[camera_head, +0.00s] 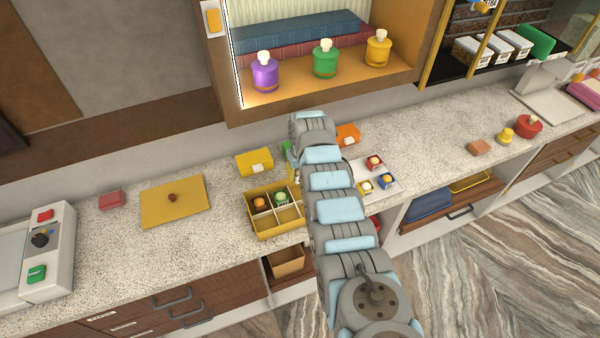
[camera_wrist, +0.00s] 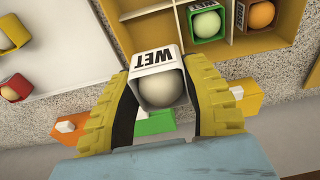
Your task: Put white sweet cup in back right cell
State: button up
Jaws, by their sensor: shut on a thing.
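My gripper (camera_wrist: 165,105), with yellow ridged fingers, is shut on a white cup (camera_wrist: 152,62) marked WET, which holds a pale round sweet (camera_wrist: 160,87). The yellow divided box (camera_head: 262,234) stands on the counter and also shows in the wrist view (camera_wrist: 270,42). In its back row are an orange sweet cup (camera_head: 260,202) and a green cup (camera_head: 280,198) with a pale sweet. The held cup appears over the back right cell, beside the green cup. I cannot tell its height above the floor.
A white tray (camera_head: 378,175) with red, yellow and bluish cups stands right of the box. Behind the box are a yellow container (camera_head: 254,162), a green item (camera_wrist: 155,122) and an orange container (camera_head: 347,134). A yellow lid (camera_head: 173,205) lies to the left. A shelf (camera_head: 330,92) overhangs behind.

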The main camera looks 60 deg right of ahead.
jog(key=shift+w+a+f+b, duration=0.1)
jog(key=shift+a+f+b, duration=0.05)
jog(key=shift+f+b, duration=3.15)
jog(key=shift+f, duration=0.6)
jog(key=o, duration=1.2)
jog(key=shift+r, duration=0.1)
jog(key=shift+r+p, duration=3.2)
jog(key=shift+r, duration=0.3)
